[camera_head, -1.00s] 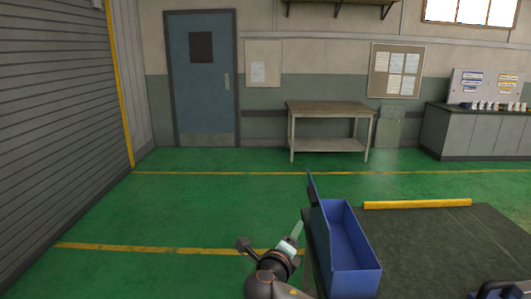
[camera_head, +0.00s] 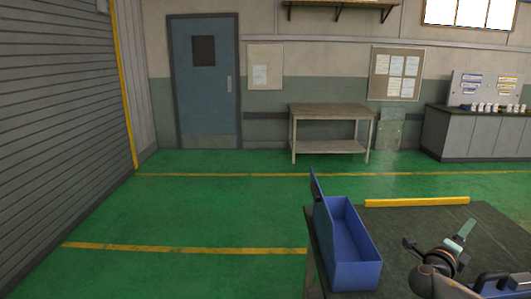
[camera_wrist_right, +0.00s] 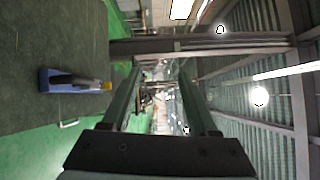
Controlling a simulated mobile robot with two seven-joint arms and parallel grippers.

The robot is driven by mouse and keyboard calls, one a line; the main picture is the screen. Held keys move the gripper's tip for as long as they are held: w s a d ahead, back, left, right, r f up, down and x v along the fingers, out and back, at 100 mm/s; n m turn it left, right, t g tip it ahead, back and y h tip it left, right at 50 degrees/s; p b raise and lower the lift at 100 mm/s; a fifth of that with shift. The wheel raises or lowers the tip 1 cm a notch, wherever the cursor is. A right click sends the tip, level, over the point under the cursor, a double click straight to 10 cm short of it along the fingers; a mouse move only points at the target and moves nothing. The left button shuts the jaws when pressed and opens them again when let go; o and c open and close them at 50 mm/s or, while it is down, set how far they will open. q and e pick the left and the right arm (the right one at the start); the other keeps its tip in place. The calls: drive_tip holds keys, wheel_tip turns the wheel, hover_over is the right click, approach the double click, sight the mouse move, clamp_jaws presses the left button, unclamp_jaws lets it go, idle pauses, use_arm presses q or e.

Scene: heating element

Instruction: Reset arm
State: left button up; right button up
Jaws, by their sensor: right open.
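My right gripper (camera_head: 462,234) is above the dark work table, right of the blue open bin. In the right wrist view its two green fingers (camera_wrist_right: 161,92) stand apart with nothing between them, so it is open and empty. My left gripper is not in view.
The blue bin (camera_head: 356,272) stands at the left edge of the dark table (camera_head: 400,222); its inside looks empty. A yellow bar (camera_head: 417,202) lies along the table's far edge. A black-handled object (camera_head: 492,280) is at lower right. Green floor (camera_head: 210,205) left of the table is clear.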

drive_tip(key=s+d+r+m+g+h, duration=0.1)
drive_tip(key=s+d+r, duration=0.15)
drive_tip(key=d, duration=0.35)
drive_tip(key=s+d+r+g+h, duration=0.1)
drive_tip(key=s+d+r+h, duration=0.15)
drive_tip(key=d, duration=0.25)
drive_tip(key=s+a+f+m+t+y, duration=0.1)
drive_tip(key=s+a+f+m+y, duration=0.2)
drive_tip(key=f, duration=0.7)
drive_tip(key=a+f+m+y, duration=0.2)
drive_tip(key=a+f+y, duration=0.25)
drive_tip(key=f, duration=0.45)
drive_tip(key=s+a+f+m+g+y, duration=0.1)
drive_tip(key=s+a+f+m+y, duration=0.7)
drive_tip(key=s+f+m, duration=0.5)
drive_tip(key=s+a+f+m+g+y, duration=0.1)
drive_tip(key=s+a+f+m+y, duration=0.25)
drive_tip(key=s+a+m, duration=0.75)
drive_tip(key=s+a+f+m+t+y, duration=0.1)
drive_tip(key=s+a+f+m+y, duration=0.1)
drive_tip(key=a+m, duration=0.7)
drive_tip(key=a, duration=0.8)
drive_tip(key=shift+a, duration=0.3)
